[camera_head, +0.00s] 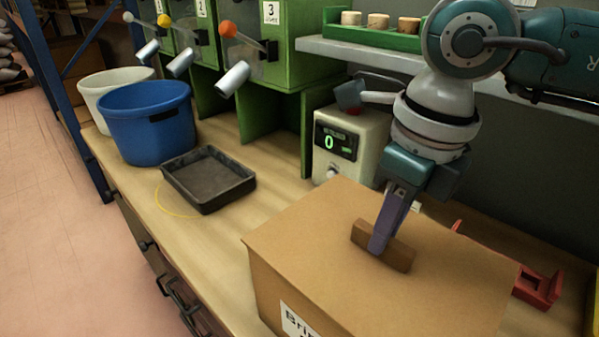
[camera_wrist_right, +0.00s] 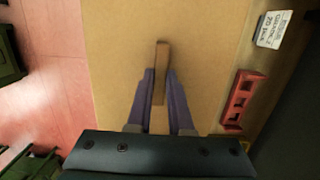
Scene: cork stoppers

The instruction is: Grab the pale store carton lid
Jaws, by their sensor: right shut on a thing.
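The pale carton lid (camera_head: 330,230) is the flat cardboard top of a box at the front right of the bench. A brown bar-shaped handle (camera_head: 397,254) stands on it. My right gripper (camera_head: 378,247) reaches down from above and is shut on this handle. In the right wrist view the two purple fingers of the right gripper (camera_wrist_right: 158,92) lie on either side of the handle (camera_wrist_right: 162,58), with the lid (camera_wrist_right: 205,50) beneath. The lid appears to sit on the carton body, whose front bears a partly cut-off label (camera_head: 298,322). My left gripper is out of view.
A black tray (camera_head: 207,205), a blue bucket (camera_head: 148,145) and a white bucket (camera_head: 90,88) stand to the left. A counter device (camera_head: 345,150) stands behind the carton. A red holder (camera_head: 540,288) lies to its right. Green dispensers (camera_head: 290,55) line the back.

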